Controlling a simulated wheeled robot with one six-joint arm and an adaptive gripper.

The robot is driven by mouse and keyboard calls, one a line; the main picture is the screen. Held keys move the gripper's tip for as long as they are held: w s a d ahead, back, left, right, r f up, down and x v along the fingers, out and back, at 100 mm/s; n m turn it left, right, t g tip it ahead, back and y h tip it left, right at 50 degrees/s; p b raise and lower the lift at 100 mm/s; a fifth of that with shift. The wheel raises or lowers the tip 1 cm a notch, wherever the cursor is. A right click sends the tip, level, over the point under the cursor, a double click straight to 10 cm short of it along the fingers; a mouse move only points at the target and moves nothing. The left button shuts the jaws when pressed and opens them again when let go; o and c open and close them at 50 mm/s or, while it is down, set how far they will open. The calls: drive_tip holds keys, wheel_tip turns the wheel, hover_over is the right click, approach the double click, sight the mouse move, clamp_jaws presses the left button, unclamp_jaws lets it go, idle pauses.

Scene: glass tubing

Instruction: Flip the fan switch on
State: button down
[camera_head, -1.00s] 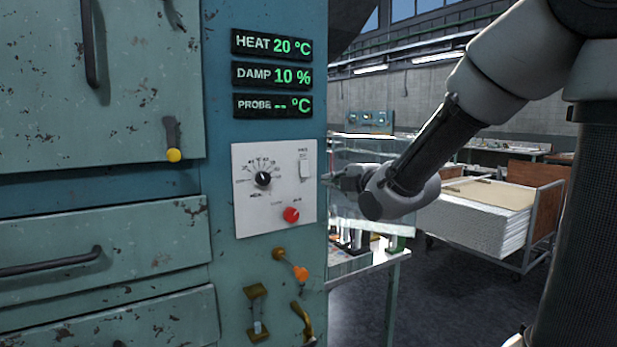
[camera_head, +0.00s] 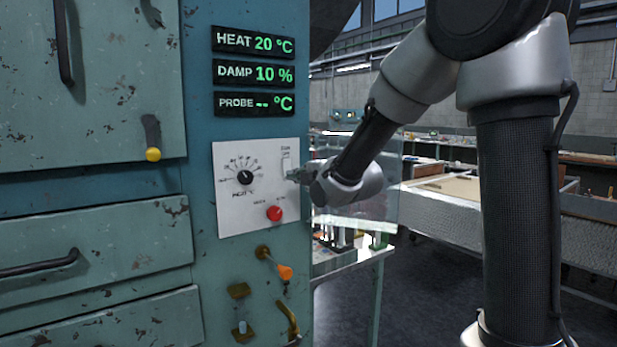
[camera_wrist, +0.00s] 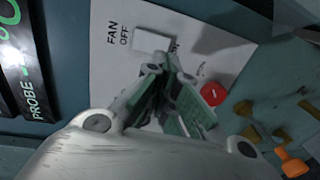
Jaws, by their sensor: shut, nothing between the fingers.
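The fan switch (camera_head: 287,161) is a small white rocker at the upper right of a white control panel (camera_head: 228,212). It also shows in the wrist view as a white block (camera_wrist: 153,40) beside the printed words FAN OFF. My gripper (camera_head: 291,175) is shut and empty, with its tips at the lower part of the switch in the head view. In the wrist view the closed fingertips (camera_wrist: 172,62) are close beside the switch's edge. I cannot tell whether they touch it. The fingers hide part of the panel and the lettering at the switch's other end.
The panel also carries a black dial (camera_head: 245,177) and a red knob (camera_head: 274,213). An orange-tipped lever (camera_head: 284,272) and brass fittings stick out below. Green displays (camera_head: 254,73) sit above. A glass-sided bench (camera_head: 365,255) stands to the right behind my arm.

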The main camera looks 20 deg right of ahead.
sight(284, 175)
drive_tip(key=shift+x, duration=2.55)
drive_tip(key=shift+w+a+f, duration=0.1)
drive_tip(key=shift+w, duration=0.2)
drive_tip(key=shift+f, duration=0.1)
